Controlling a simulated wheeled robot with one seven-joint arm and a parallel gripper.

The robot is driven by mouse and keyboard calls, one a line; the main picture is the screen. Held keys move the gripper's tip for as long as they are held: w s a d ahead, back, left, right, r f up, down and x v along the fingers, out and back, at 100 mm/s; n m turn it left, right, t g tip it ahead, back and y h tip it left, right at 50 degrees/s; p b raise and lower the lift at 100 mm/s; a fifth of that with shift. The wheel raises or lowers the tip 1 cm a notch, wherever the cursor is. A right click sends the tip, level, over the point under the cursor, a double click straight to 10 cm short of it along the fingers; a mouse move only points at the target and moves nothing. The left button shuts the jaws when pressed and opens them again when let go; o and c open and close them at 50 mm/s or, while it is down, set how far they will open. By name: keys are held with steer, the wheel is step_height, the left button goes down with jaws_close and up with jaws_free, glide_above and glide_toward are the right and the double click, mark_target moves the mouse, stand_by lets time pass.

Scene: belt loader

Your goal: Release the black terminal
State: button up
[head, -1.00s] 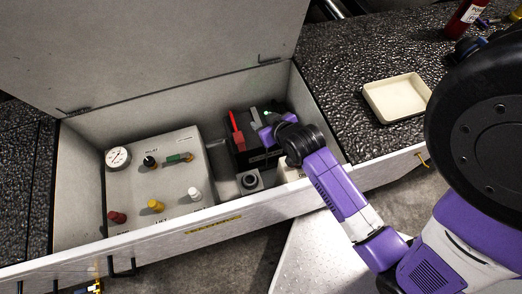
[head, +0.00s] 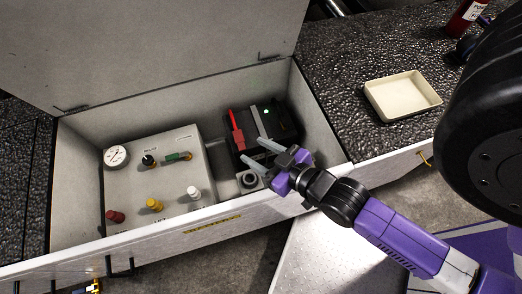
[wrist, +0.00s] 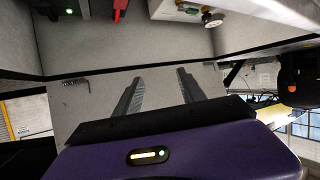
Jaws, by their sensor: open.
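The black battery (head: 286,124) sits at the right end of the open grey box. A red lever (head: 236,128) and a grey lever (head: 260,122) stand on its top, with a green light beside the grey one. No label shows which part is the black terminal. My gripper (head: 251,148) is open and empty, its fingers pointing at the battery's front edge. I cannot tell whether they touch it. In the wrist view, my fingers (wrist: 158,76) are apart with nothing between them. The red lever (wrist: 120,11) shows beyond them at the top.
Left of the battery is a control panel (head: 155,178) with a gauge and several coloured knobs. A dark round part (head: 249,180) lies near my fingers. The raised lid (head: 150,50) stands behind. An empty cream tray (head: 402,97) is on the right surface.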

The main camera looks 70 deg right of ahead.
steer(key=shift+s+a+r+n+t+y, duration=0.2)
steer(key=shift+s+a+r, duration=0.25)
steer(key=shift+a, duration=0.2)
steer(key=shift+s+a+r+n+t+y, duration=0.1)
steer(key=shift+s+a+r+y, duration=0.15)
steer(key=shift+s+a, duration=0.3)
steer(key=shift+w+a, duration=0.1)
steer(key=shift+c, duration=0.5)
